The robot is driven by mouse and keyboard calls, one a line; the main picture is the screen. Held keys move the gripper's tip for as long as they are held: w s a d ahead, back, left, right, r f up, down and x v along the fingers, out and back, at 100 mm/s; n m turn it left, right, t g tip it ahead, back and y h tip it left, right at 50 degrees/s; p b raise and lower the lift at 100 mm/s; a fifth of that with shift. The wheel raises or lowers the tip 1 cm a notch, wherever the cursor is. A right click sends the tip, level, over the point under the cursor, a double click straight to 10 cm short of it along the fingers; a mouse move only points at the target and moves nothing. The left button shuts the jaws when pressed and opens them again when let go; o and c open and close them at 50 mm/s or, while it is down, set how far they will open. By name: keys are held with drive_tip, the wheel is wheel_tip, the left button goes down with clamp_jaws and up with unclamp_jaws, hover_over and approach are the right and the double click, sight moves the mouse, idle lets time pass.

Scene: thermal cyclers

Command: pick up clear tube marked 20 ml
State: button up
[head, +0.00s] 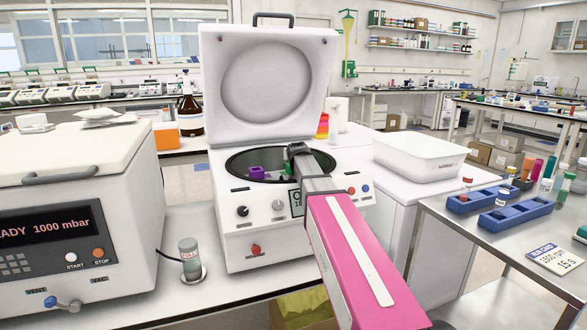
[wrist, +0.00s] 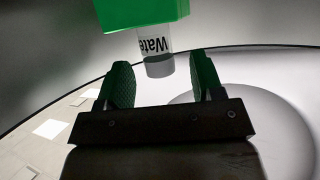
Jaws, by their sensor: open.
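In the head view, my gripper (head: 297,150) reaches into the round bowl of the open white centrifuge (head: 232,218), and the tube cannot be made out there.
The centrifuge lid (head: 266,85) stands raised behind the bowl, whose rim surrounds my gripper closely. A purple holder (head: 257,172) sits in the bowl's left side. A vacuum device (head: 60,225) stands left. Blue racks (head: 515,215) with tubes stand on the right bench.

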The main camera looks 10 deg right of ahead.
drive_tip(key=shift+w+f, duration=0.1)
drive_tip(key=shift+w, duration=0.2)
drive_tip(key=shift+s, duration=0.1)
clamp_jaws()
